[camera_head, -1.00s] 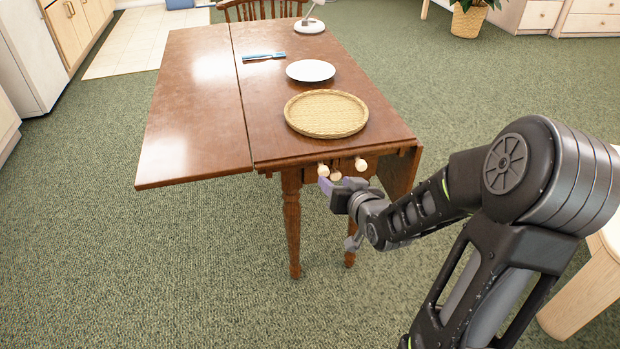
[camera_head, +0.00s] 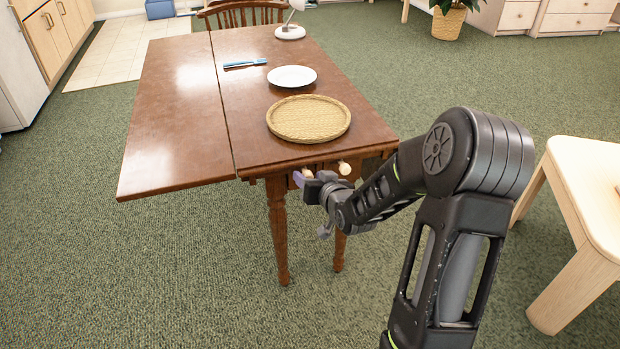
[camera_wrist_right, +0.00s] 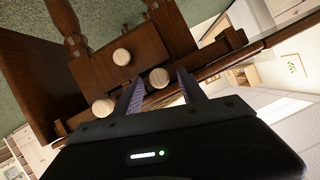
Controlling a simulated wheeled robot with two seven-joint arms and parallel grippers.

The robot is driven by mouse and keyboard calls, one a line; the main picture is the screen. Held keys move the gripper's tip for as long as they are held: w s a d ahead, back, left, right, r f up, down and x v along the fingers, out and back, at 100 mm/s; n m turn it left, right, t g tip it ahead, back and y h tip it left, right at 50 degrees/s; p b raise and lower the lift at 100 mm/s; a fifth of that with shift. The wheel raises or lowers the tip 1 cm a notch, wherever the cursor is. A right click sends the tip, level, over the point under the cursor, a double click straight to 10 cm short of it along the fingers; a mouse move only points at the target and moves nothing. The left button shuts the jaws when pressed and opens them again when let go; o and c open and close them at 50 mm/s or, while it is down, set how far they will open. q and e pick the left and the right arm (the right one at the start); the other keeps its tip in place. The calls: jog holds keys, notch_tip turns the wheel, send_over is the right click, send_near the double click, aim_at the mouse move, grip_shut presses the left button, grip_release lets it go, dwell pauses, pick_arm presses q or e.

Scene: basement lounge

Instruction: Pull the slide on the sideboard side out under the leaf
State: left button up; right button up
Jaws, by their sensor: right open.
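The wooden drop-leaf table (camera_head: 245,130) has its left leaf (camera_head: 165,120) raised flat; its right leaf hangs down. In the head view, a round pale knob (camera_head: 308,172) on the end under the left leaf's side shows at my right gripper (camera_head: 310,179). In the right wrist view, the fingers of my right gripper (camera_wrist_right: 160,88) are open, one either side of this slide knob (camera_wrist_right: 159,77). I cannot tell whether they touch it. The drawer knob (camera_wrist_right: 121,57) and the other slide's knob (camera_wrist_right: 103,107) are outside the fingers. My left gripper is out of view.
A woven tray (camera_head: 308,120), white plate (camera_head: 292,76), blue cutlery (camera_head: 245,64) and lamp (camera_head: 290,32) stand on the table. A pale wooden stool (camera_head: 590,180) stands at right. A chair (camera_head: 240,14) is behind the table. Carpet in front is clear.

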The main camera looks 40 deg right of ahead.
jog(key=shift+w+f, duration=0.15)
jog(key=shift+w, duration=0.1)
grip_shut()
dwell(0.4)
dwell(0.9)
